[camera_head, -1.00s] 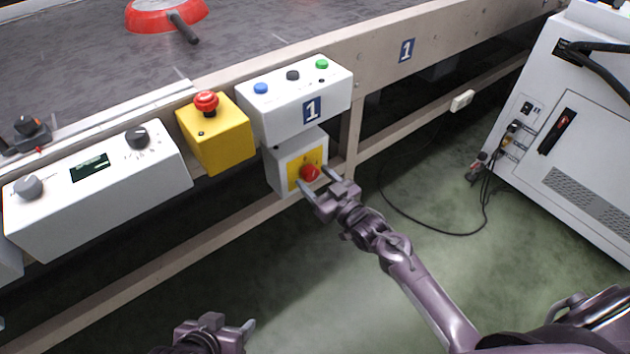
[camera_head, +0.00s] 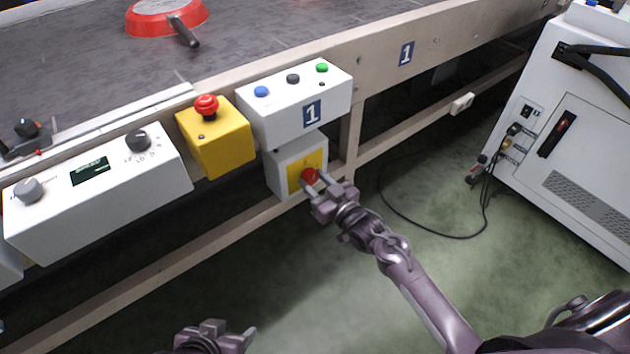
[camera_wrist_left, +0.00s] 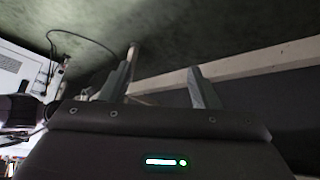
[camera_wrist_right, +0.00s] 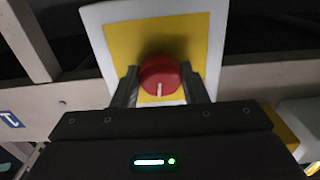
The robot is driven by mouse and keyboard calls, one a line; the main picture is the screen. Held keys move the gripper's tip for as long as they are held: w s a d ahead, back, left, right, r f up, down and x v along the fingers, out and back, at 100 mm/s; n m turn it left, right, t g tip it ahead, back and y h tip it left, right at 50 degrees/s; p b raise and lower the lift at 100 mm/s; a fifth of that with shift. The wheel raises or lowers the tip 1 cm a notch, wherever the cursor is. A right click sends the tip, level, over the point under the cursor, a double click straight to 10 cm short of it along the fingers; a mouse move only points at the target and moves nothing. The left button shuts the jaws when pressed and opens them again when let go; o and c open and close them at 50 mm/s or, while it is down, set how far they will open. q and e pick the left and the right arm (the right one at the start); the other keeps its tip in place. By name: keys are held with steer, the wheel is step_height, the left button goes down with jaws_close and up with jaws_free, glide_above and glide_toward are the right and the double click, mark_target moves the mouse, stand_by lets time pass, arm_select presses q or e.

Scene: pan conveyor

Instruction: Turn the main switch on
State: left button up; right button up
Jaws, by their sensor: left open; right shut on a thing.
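The main switch is a red round knob (camera_head: 309,176) on a yellow plate (camera_head: 294,180) on a small white box (camera_head: 286,158) under the conveyor edge. In the right wrist view the red knob (camera_wrist_right: 160,77) sits between the two fingers, and its white mark points down, near vertical. My right gripper (camera_head: 315,186) is shut on the knob, one finger on each side. It also shows in the right wrist view (camera_wrist_right: 160,90). My left gripper (camera_head: 240,340) is open and empty at the bottom of the head view, away from the boxes; its fingers show in the left wrist view (camera_wrist_left: 162,85).
A white button box (camera_head: 295,105) is just above the switch box. A yellow box with a red emergency button (camera_head: 206,105) and a white dial panel (camera_head: 100,190) are to the left. A red pan (camera_head: 165,17) lies on the conveyor.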

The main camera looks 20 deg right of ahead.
steer(key=shift+r+m+p, duration=0.2)
steer(key=shift+m+p, duration=0.75)
steer(key=shift+m, duration=0.05)
steer(key=m+p, duration=0.2)
steer(key=shift+m, duration=0.3)
steer(key=m+p, duration=0.1)
steer(key=m, duration=0.1)
steer(key=shift+a+m+p, duration=0.1)
steer(key=shift+m+p, duration=0.25)
steer(key=shift+m, duration=0.05)
arm_select(q)
steer(key=s+a+r+n+g+y+p, duration=0.25)
steer(key=s+a+g, duration=0.2)
steer(key=a, duration=0.35)
arm_select(e)
steer(key=m+b, duration=0.1)
steer(key=m, duration=0.1)
steer(key=shift+m, duration=0.4)
arm_select(q)
step_height(320, 180, down, 8)
steer(key=w+p, duration=0.1)
steer(key=p, duration=0.1)
steer(key=shift+w+a+m+y, duration=0.3)
steer(key=shift+w+m+y, duration=0.05)
arm_select(e)
steer(key=shift+f+m, duration=0.15)
steer(key=shift+m, duration=2.15)
